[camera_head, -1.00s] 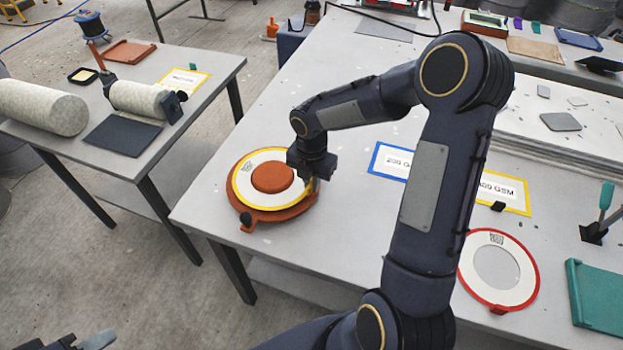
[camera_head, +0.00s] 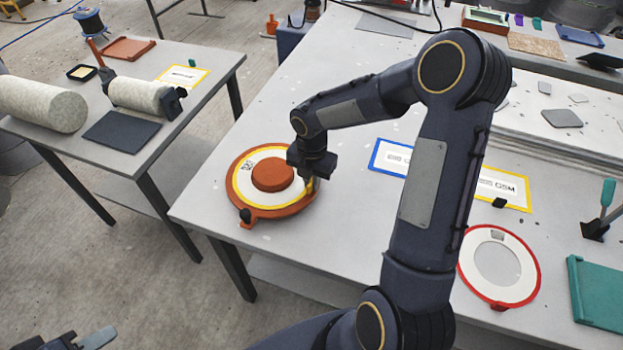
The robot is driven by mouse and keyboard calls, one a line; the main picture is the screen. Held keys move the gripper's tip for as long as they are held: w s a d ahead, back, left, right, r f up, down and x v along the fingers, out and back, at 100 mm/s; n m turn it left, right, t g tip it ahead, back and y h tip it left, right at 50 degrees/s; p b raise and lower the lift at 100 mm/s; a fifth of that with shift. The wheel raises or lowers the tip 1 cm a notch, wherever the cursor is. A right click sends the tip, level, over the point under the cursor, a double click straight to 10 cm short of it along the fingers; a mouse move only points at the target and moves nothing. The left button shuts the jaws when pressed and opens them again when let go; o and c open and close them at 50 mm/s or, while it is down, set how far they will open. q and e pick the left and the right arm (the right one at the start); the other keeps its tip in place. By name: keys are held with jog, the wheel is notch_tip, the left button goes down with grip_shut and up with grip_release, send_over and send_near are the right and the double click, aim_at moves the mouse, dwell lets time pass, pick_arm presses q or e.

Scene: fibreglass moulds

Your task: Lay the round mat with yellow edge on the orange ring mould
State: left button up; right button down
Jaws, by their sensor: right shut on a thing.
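The round mat with yellow edge (camera_head: 243,184) is a pale ring lying around the raised round centre of the orange ring mould (camera_head: 236,204). The mould's orange rim shows on the left and front, and its centre dome stands up through the mat's hole. My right gripper (camera_head: 311,183) is shut on the mat's right edge, low over the mould's right side. Its fingertips are partly hidden. My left gripper (camera_head: 92,342) shows only in part at the bottom left corner, and its jaws are not clear.
A round mat with red edge (camera_head: 520,290) lies on the table's right side, near a teal plate (camera_head: 600,292). A blue-edged card (camera_head: 374,157) and a yellow-edged card (camera_head: 515,190) lie behind my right arm. A side table with fabric rolls (camera_head: 40,106) stands left.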

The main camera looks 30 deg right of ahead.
jog(key=c, duration=1.4)
grip_release()
jog(key=shift+r, duration=0.1)
notch_tip(320, 180, up, 7)
jog(key=shift+r, duration=0.3)
